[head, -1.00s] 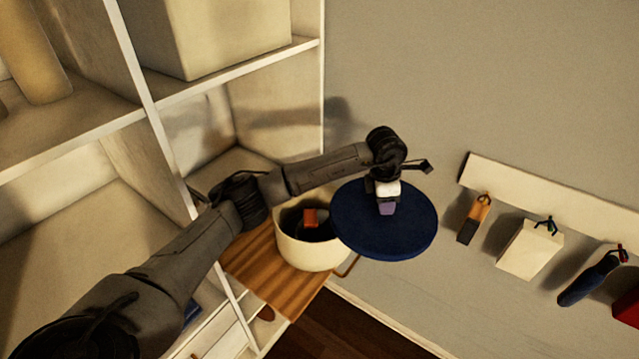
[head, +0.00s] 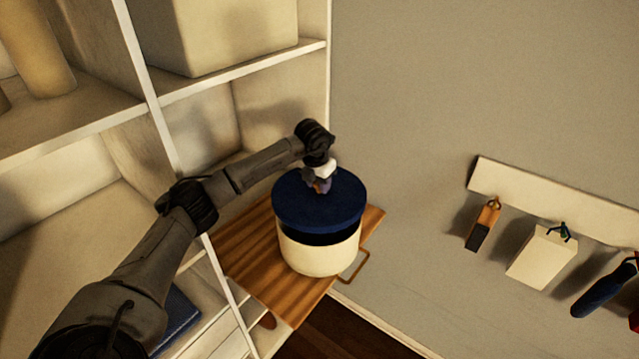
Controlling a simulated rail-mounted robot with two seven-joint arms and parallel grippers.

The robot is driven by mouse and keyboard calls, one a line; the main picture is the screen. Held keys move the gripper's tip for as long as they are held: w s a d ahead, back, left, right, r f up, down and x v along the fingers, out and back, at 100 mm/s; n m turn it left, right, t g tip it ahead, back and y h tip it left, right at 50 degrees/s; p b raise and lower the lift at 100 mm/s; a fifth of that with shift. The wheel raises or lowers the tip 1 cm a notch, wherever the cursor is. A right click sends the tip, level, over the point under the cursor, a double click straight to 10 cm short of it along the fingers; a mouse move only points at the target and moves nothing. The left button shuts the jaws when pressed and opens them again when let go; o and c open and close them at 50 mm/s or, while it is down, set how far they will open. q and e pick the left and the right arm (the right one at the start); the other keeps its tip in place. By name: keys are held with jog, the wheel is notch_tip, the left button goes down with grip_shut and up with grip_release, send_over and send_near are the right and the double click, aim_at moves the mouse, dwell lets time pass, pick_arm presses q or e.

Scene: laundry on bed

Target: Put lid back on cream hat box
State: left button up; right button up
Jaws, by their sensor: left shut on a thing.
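The cream hat box (head: 318,259) stands upright on a wooden board by the shelf. The round dark blue lid (head: 335,208) is over its mouth, slightly tilted. A dark gap shows between the lid and the box's front rim, so the lid looks raised there; whether it touches at the back is hidden. My left gripper (head: 319,186) is above the lid's middle, shut on its small knob, which is mostly hidden by the fingers. The inside of the box is covered by the lid. My right gripper is not in view.
The wooden board (head: 250,255) has bare room left of the box, and a looped handle (head: 354,268) at its right. White shelving (head: 235,65) rises on the left. A wall rack (head: 550,200) with hanging items is at the right.

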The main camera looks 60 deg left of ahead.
aim_at(318, 192)
pick_arm(q)
jog(key=shift+f+b, duration=1.4)
jog(key=shift+f, duration=0.45)
jog(key=shift+f+b, duration=0.4)
jog(key=shift+f, duration=0.55)
jog(key=shift+p, duration=0.3)
jog(key=shift+f, duration=0.15)
dwell(0.7)
jog(key=o, duration=1.5)
